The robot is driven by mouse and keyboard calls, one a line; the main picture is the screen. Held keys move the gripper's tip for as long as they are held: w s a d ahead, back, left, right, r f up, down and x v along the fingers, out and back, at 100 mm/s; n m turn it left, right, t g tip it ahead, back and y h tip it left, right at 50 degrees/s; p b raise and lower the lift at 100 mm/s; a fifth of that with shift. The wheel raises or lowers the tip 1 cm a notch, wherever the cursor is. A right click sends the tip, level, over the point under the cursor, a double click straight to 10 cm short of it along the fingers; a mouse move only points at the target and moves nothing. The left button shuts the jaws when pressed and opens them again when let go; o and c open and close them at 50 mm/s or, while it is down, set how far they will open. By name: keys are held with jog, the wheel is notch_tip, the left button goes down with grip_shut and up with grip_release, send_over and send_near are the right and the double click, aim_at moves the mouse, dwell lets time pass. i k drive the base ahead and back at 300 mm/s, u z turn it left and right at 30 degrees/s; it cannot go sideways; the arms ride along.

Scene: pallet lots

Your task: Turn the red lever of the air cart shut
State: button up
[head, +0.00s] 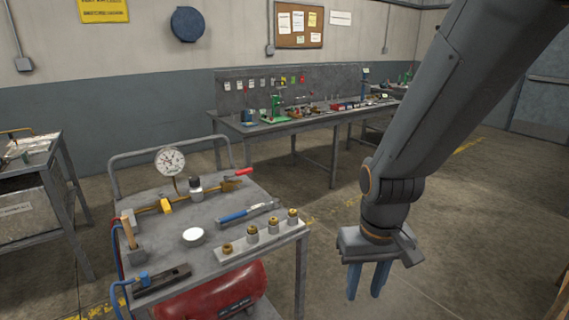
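The air cart (204,210) is a grey metal-topped cart in the lower left of the head view. Its red lever (243,172) sits at the right end of a brass pipe line (165,207), near the cart's far right corner. The lever points to the right and slightly up, roughly in line with the pipe. My gripper (366,293) hangs to the right of the cart, over the floor, with its fingers pointing down. The fingers are apart with nothing between them. It is well away from the lever.
A round gauge (170,160) stands up from the pipe. A blue-handled tool (246,213), a block with several brass fittings (262,237) and a white disc (193,236) lie on the cart top. A red tank (215,297) sits below. A workbench (310,122) stands behind.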

aim_at(244, 172)
jog(key=z, duration=0.15)
jog(key=i, duration=0.6)
jog(key=u, duration=0.8)
jog(key=i, duration=0.5)
jog(key=z, duration=0.05)
